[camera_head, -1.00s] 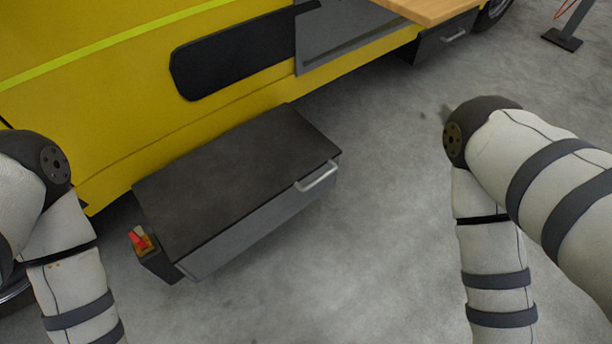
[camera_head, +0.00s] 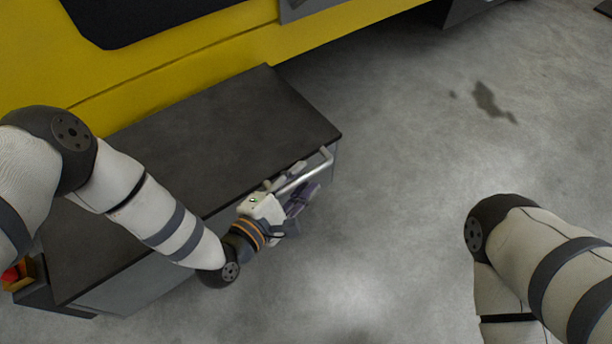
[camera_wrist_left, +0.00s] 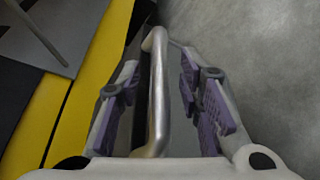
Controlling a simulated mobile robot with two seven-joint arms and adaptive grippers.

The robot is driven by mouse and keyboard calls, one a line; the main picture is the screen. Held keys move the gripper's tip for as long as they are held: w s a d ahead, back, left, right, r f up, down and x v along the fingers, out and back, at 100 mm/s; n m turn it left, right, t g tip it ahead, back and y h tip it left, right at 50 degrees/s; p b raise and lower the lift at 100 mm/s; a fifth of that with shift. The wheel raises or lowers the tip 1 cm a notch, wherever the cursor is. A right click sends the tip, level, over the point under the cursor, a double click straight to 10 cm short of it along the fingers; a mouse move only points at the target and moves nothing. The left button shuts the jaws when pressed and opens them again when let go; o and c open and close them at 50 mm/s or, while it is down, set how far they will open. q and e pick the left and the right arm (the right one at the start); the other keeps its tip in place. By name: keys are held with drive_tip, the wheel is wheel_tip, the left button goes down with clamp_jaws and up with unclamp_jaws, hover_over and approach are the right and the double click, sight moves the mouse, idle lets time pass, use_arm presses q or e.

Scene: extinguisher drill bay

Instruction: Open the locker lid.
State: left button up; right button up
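The locker lid (camera_head: 215,125) is a dark flat panel lying shut on the grey locker (camera_head: 125,290). A metal bar handle (camera_head: 312,170) runs along its front edge near the right corner. My left gripper (camera_head: 297,184) is at this handle. In the left wrist view, the handle (camera_wrist_left: 159,90) stands between the two open purple-padded fingers of my left gripper (camera_wrist_left: 157,75), with a gap on both sides. My left forearm hides part of the lid and the locker front. My right arm shows at the lower right, but its gripper is out of view.
A yellow vehicle side (camera_head: 215,40) with a dark panel stands directly behind the locker. A small holder with a red and orange item (camera_head: 15,275) is at the locker's left end. The concrete floor (camera_head: 420,180) to the right is clear apart from a dark stain (camera_head: 490,102).

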use_arm(q)
drive_tip(key=shift+x, duration=1.05)
clamp_jaws()
